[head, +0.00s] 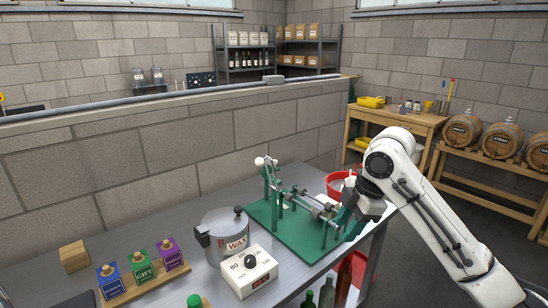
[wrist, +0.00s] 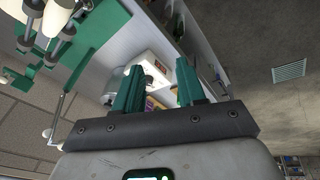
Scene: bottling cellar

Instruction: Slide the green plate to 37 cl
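A bottle-cutting or filling rig with rods and pale rollers stands on a green base (head: 262,215) on the grey table. Upright green parts (head: 271,184) rise at its left end. I cannot tell which green part is the sliding plate, and no 37 cl mark is readable. My gripper (head: 345,218) is at the rig's right end, its dark green fingers partly overlapping it in the head view. In the wrist view my gripper (wrist: 158,85) is open, with nothing between the fingers. The green base (wrist: 108,22) and white rollers (wrist: 58,15) show at upper left there.
A wax pot (head: 222,238) and a white dial box (head: 249,271) stand left of the rig. A red tub (head: 336,184) is behind my gripper, and bottles (head: 326,292) stand at the front edge.

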